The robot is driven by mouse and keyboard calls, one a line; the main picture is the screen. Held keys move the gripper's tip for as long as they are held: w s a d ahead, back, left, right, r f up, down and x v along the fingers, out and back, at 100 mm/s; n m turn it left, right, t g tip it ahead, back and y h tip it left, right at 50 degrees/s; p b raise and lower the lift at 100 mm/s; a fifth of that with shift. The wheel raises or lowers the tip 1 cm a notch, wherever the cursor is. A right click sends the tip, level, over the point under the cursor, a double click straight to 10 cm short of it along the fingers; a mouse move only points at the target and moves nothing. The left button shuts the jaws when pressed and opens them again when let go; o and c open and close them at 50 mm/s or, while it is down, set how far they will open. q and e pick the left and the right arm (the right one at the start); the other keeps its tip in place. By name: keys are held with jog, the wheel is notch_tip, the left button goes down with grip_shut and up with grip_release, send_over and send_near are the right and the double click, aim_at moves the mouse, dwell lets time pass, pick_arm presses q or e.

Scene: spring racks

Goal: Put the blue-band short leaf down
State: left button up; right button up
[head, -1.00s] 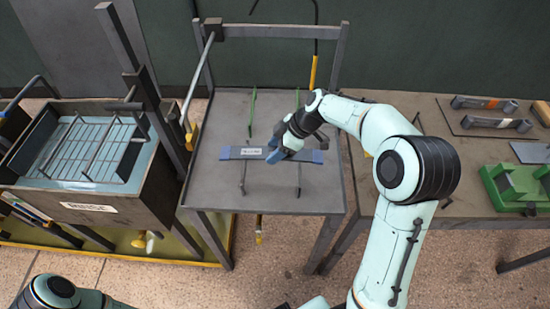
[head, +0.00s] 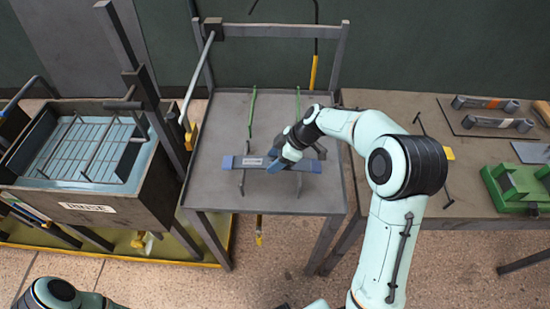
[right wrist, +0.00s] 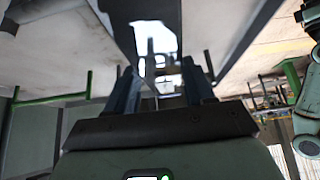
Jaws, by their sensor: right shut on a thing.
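The blue-band short leaf is a flat grey bar with blue ends and a pale label; its left end (head: 229,162) and right end show in the head view. It lies level, crosswise over two thin rods at the middle of the grey stand (head: 222,195). My right gripper (head: 276,165) is shut on it right of the label and hides part of it. I cannot tell whether the leaf rests on the rods or hangs just above. In the right wrist view the jaws (right wrist: 168,90) are close up, and a dark strip runs above them. My left gripper is out of view.
A blue-lined rinse tank (head: 90,208) with a wire rack stands left. Two green rods (head: 251,112) rise at the stand's back. A yellow-handled post stands behind. The right table holds grey leaves (head: 497,122) and a green fixture (head: 520,188).

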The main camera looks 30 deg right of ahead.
jog(key=shift+f+b, duration=0.2)
jog(key=shift+b, duration=0.1)
jog(key=o, duration=1.4)
jog(key=shift+r+p, duration=0.25)
jog(key=shift+p, duration=0.05)
jog(key=shift+r+p, duration=0.45)
jog(key=shift+r, duration=0.05)
jog(key=v, duration=1.1)
jog(key=shift+s+d+b, duration=0.2)
jog(key=shift+b, duration=0.1)
